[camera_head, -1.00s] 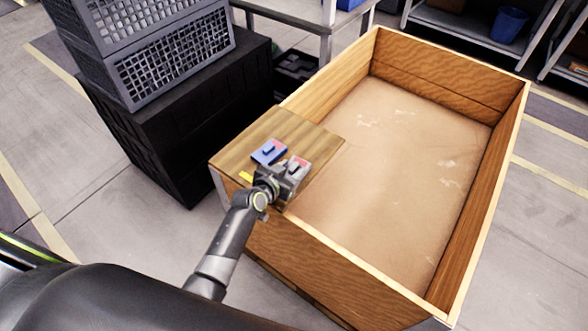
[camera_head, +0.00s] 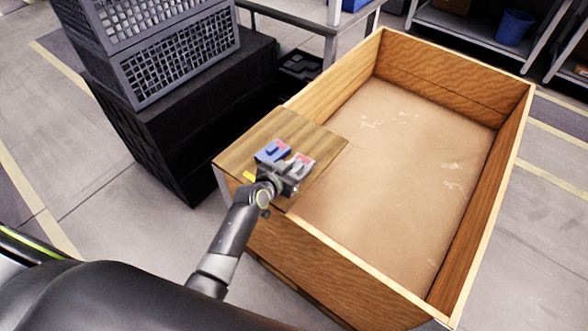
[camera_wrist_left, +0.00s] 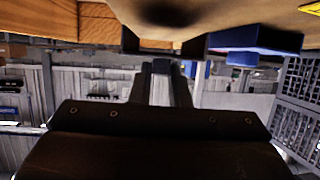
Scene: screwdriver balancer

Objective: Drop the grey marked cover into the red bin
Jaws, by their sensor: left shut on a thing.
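The grey cover (camera_head: 304,164) with a red mark sits at the right of the wooden board (camera_head: 240,155) on the crate's near-left corner. My left gripper (camera_head: 292,176) is shut on the grey cover and partly hides it. Whether the cover is clear of the board cannot be told. In the left wrist view, my gripper (camera_wrist_left: 165,70) shows dark and its grip on the cover is unclear. No red bin shows in either view. My right gripper is not in view.
A blue cover (camera_head: 271,151) with a red mark lies on the board just left of the grey one; it also shows in the wrist view (camera_wrist_left: 255,40). The large open wooden crate (camera_head: 480,220) is empty. Black and grey crates (camera_head: 175,70) stand left. A blue bin (camera_head: 514,27) is on a far shelf.

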